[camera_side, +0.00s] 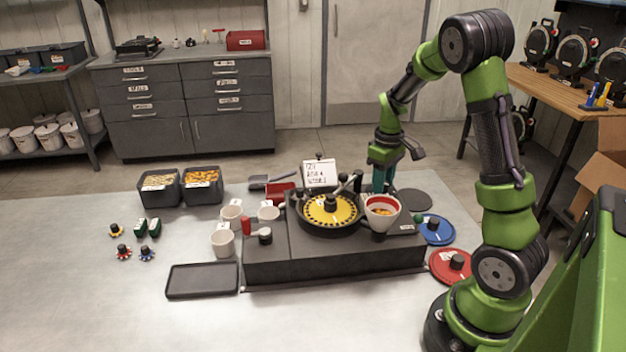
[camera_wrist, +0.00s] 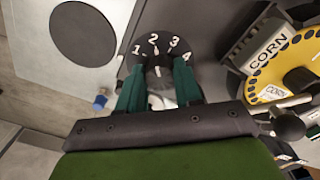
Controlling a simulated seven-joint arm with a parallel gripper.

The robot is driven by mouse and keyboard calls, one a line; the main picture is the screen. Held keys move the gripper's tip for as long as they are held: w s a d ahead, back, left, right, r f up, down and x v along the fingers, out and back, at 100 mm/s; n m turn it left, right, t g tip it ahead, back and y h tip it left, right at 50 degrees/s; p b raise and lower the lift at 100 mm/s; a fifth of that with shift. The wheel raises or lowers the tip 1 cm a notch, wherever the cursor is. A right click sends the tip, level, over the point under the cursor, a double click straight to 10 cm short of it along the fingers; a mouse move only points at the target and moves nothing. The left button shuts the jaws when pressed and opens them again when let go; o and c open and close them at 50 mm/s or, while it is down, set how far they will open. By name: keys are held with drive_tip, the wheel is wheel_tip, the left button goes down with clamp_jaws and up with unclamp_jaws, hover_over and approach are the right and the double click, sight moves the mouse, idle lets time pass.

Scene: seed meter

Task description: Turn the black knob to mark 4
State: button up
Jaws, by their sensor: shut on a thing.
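The dial plate (camera_wrist: 164,50) is dark with white numbers 1 to 4 in an arc, and 4 is at its right end. My gripper (camera_wrist: 158,84) has its two teal fingers at the dial's near side, shut on the black knob between them. The knob is mostly hidden by the fingers. A short white line shows between the fingertips, pointing roughly up towards 2 and 3; I cannot tell its exact mark. In the side view my gripper (camera_side: 384,178) reaches down behind the seed meter (camera_side: 335,258), and the knob is hidden there.
The yellow corn plate (camera_wrist: 290,68) lies right of the dial; it also shows in the side view (camera_side: 345,209). Blue (camera_side: 434,232) and red (camera_side: 452,267) discs lie to the right. A dark round disc (camera_wrist: 84,33) lies upper left.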

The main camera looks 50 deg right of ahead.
drive_tip(key=m, duration=0.7)
drive_tip(key=shift+m, duration=0.4)
drive_tip(key=m, duration=0.4)
drive_tip(key=shift+w+r, duration=0.1)
drive_tip(key=shift+m, duration=1.9)
drive_tip(key=o, duration=1)
drive_tip(key=shift+o, duration=0.2)
